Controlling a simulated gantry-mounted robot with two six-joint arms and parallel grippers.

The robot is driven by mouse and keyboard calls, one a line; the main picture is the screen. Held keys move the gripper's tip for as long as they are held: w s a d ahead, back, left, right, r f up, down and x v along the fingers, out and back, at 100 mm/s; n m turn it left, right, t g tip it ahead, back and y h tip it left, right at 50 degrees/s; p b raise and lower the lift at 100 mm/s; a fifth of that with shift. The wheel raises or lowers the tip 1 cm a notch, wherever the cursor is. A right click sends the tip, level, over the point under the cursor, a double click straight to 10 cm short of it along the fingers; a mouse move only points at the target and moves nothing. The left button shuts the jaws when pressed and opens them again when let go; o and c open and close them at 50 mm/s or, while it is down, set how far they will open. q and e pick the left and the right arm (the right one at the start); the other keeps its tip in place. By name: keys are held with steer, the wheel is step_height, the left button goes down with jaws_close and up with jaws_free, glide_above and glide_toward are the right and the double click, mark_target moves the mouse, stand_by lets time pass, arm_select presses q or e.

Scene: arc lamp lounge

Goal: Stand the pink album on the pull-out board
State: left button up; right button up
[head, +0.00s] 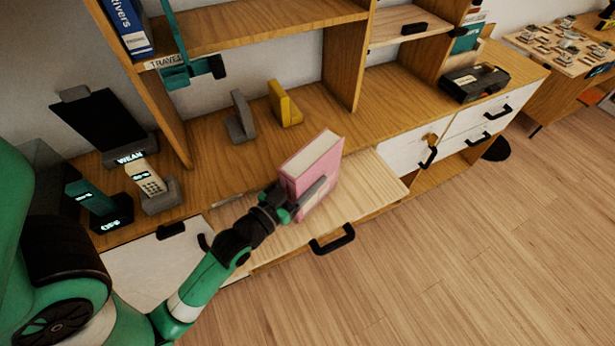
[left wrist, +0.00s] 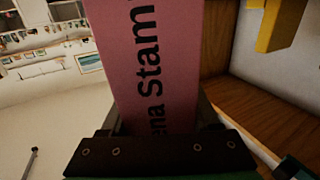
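The pink album (head: 316,172) stands upright over the pale pull-out board (head: 372,187), with its page edges facing up. My left gripper (head: 304,203) is shut on it from the near left side. I cannot tell whether the album's lower edge touches the board. In the left wrist view, the pink cover with dark lettering (left wrist: 150,62) fills the middle, between my fingers. The board has a black handle (head: 332,240) on its front edge.
A grey bookend (head: 240,118) and a yellow bookend (head: 285,104) stand on the shelf behind the board. A cordless phone (head: 150,181) and a dark tablet (head: 103,122) are at the left. A black device (head: 474,82) lies at the right. The board's right part is bare.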

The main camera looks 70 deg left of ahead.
mark_target(289, 194)
arm_select(q)
steer(key=o, duration=0.5)
steer(key=shift+c, duration=0.2)
steer(key=p+v, duration=0.1)
steer(key=v, duration=0.5)
steer(key=shift+s+d+r, duration=0.1)
steer(key=shift+s+r, duration=0.05)
steer(key=v, duration=0.1)
steer(key=b+v, duration=0.1)
steer(key=v, duration=0.1)
steer(key=b+v, duration=0.1)
steer(key=shift+s+d+f, duration=0.15)
steer(key=shift+s+f, duration=0.15)
steer(key=shift+s+d+r, duration=0.2)
steer(key=shift+s, duration=0.25)
steer(key=shift+r, duration=0.1)
